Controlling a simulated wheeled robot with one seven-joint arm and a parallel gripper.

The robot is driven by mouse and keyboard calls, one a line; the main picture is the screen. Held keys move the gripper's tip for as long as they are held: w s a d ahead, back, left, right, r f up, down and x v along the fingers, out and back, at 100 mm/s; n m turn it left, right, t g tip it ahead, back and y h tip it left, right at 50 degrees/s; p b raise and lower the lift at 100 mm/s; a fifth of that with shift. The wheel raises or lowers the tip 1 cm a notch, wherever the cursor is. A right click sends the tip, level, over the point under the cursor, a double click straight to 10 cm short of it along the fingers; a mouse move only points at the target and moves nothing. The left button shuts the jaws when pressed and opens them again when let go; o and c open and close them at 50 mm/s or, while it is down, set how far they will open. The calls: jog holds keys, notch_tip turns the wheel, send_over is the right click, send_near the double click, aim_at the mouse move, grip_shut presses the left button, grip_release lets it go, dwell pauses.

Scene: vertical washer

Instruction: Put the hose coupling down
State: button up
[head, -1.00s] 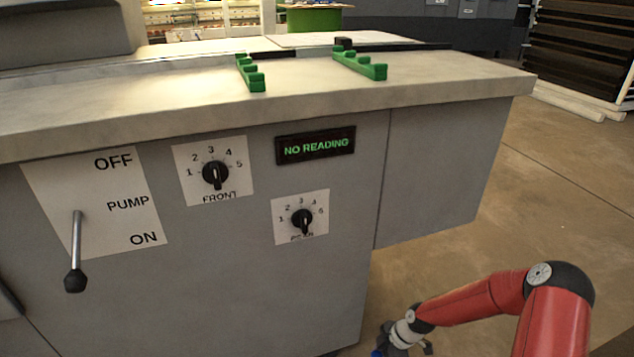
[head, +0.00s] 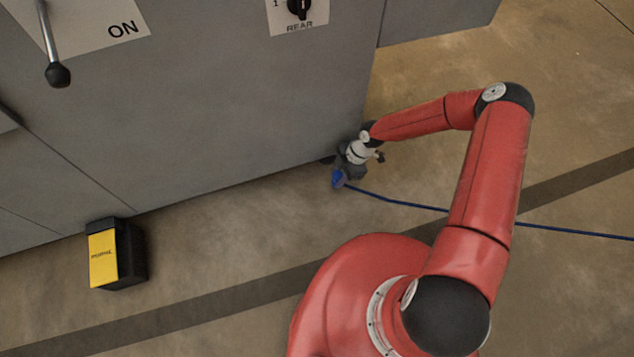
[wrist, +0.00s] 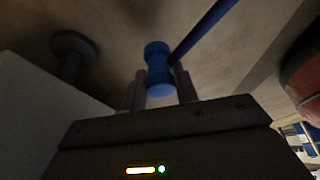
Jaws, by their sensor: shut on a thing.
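The blue hose coupling (head: 338,179) is low down near the bottom edge of the grey washer cabinet, right of centre in the head view. A thin blue hose (head: 420,206) runs from it to the right across the picture. My gripper (head: 346,172) is shut on the coupling. In the wrist view the coupling (wrist: 158,68) sits between the two fingers, with the hose (wrist: 198,34) leading off to the upper right. I cannot tell whether the coupling touches the floor.
The grey cabinet (head: 220,100) stands close beside my gripper. A dark round foot (wrist: 72,48) shows nearby in the wrist view. A black and yellow box (head: 115,254) stands on the floor at left. The brown floor (head: 230,235) between is clear.

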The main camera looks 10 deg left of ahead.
jog(key=s+a, duration=0.1)
jog(key=a, duration=0.1)
jog(key=s+a, duration=0.1)
jog(key=a, duration=0.1)
jog(key=s+a, duration=0.2)
jog(key=shift+a, duration=0.25)
jog(key=shift+f, duration=1.75)
jog(key=shift+b, duration=0.3)
jog(key=shift+f, duration=0.2)
jog(key=o, duration=1)
jog(key=shift+r, duration=0.1)
